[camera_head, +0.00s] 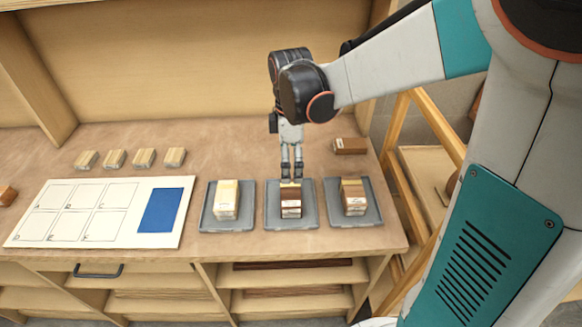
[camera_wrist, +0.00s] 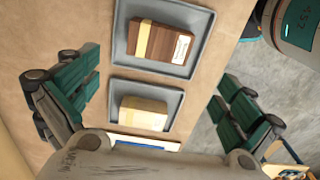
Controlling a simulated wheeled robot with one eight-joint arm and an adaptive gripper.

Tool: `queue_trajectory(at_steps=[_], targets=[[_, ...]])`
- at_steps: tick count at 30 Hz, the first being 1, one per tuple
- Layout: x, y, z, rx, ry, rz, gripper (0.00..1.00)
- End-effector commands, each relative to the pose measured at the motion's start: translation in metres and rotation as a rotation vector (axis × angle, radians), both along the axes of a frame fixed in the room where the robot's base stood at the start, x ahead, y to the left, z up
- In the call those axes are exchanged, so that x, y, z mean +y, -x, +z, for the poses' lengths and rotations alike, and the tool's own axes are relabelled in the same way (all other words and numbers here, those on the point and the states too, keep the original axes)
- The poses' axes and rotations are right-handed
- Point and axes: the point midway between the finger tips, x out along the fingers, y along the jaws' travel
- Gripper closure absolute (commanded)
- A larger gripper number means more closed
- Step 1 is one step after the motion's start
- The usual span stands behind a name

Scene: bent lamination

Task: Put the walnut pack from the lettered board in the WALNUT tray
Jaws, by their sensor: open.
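The lettered board (camera_head: 125,190) lies on the left of the bench; its outlined cells are empty. Three grey trays stand to its right. The middle tray (camera_head: 270,222) holds a dark brown pack (camera_head: 291,203) with a pale band and a white label, which also shows in the wrist view (camera_wrist: 165,45). The left tray (camera_head: 205,226) holds a pale pack (camera_head: 227,198). The right tray (camera_head: 375,215) holds a brown pack (camera_head: 354,198) with a pale band. My gripper (camera_head: 291,180) is open and empty over the middle tray, its fingers spread wide in the wrist view (camera_wrist: 160,92). Tray names are unreadable.
Several small pale blocks (camera_head: 130,158) stand in a row behind the board. A reddish-brown pack (camera_head: 350,146) lies at the back right. Another brown piece (camera_head: 6,195) is cut off at the left edge. A wooden frame (camera_head: 425,150) stands beyond the bench's right end.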

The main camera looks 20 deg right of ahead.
Motion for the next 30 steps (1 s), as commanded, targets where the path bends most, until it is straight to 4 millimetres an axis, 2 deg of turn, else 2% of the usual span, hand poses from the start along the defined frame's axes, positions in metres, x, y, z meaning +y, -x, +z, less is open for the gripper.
queue_trajectory(at_steps=[4, 7, 12, 18, 24, 30], targets=[[0.000, 0.005, 0.011, -0.017, -0.001, -0.034, 0.00], [0.000, 0.016, 0.024, -0.058, -0.003, -0.116, 0.00], [0.000, 0.045, 0.050, -0.169, -0.029, -0.341, 0.00], [0.000, 0.080, 0.073, -0.300, -0.097, -0.618, 0.00], [0.000, 0.114, 0.085, -0.418, -0.202, -0.888, 0.00], [0.000, 0.139, 0.087, -0.500, -0.319, -1.104, 0.00]])
